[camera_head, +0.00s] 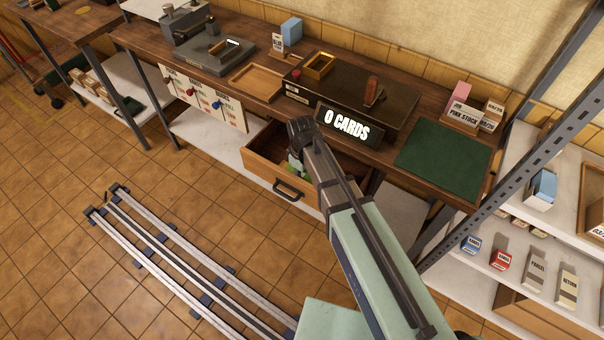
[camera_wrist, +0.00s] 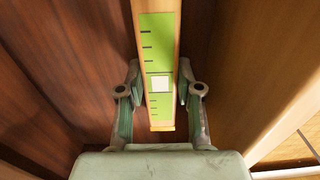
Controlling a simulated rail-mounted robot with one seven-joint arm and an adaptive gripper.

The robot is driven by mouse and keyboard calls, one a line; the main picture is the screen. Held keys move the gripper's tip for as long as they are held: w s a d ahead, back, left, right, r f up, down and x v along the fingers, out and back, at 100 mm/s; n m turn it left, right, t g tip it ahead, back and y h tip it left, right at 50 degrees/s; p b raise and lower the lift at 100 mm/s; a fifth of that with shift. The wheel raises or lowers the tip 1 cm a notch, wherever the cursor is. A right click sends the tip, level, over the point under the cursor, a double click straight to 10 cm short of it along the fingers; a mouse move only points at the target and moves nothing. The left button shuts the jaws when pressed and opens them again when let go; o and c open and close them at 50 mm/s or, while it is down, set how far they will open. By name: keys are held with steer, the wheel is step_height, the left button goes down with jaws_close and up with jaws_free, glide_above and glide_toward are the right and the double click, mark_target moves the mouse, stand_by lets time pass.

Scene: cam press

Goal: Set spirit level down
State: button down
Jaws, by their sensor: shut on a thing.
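The spirit level (camera_wrist: 160,60) is a long light-wood bar with a green face, black tick marks and a white square. In the wrist view it runs up between the two fingers of my gripper (camera_wrist: 159,85), which is shut on it. Brown wooden surfaces flank it on both sides. In the head view my gripper (camera_head: 297,163) is low at the open drawer (camera_head: 260,160) under the bench, with a bit of green beside it. My arm hides much of the drawer's inside. I cannot tell whether the level touches the drawer bottom.
The drawer front has a dark handle (camera_head: 289,190). Above it on the bench stands a "0 CARDS" sign (camera_head: 347,124), close to my arm. A green mat (camera_head: 444,160) lies to the right and a wooden tray (camera_head: 257,82) to the left. Rails (camera_head: 180,250) lie on the floor.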

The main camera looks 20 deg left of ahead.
steer(key=c, duration=0.8)
jaws_free()
steer(key=shift+o, duration=0.2)
step_height(320, 180, up, 12)
steer(key=b, duration=0.2)
steer(key=shift+b, duration=0.35)
steer(key=shift+r, duration=0.1)
